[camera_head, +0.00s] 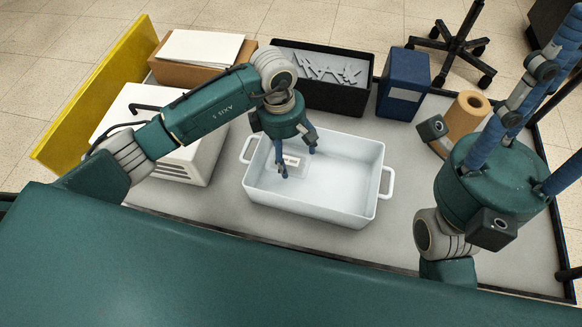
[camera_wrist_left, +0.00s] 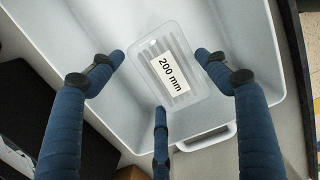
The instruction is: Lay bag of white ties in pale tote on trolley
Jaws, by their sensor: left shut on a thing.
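The bag of white ties (camera_head: 287,183) is a flat, clear packet with a white label, low inside the left part of the pale tote (camera_head: 345,208). In the left wrist view the bag (camera_wrist_left: 172,68) shows its "200 mm" label and faint white strips. My left gripper (camera_head: 299,160) reaches down into the tote with its blue fingers around the bag, shut on it. In the left wrist view the fingers of this gripper (camera_wrist_left: 160,72) frame the bag. I cannot tell whether the bag touches the tote floor. My right gripper (camera_head: 530,125) is empty at the right, fingers spread, tips outside the frame.
The tote stands on the grey trolley top (camera_head: 240,222). Around it are a white slotted box (camera_head: 195,165), a brown carton (camera_head: 195,72), a black bin of grey pieces (camera_head: 320,95), a blue box (camera_head: 402,88) and a tan roll (camera_head: 465,115). The tote's right half is empty.

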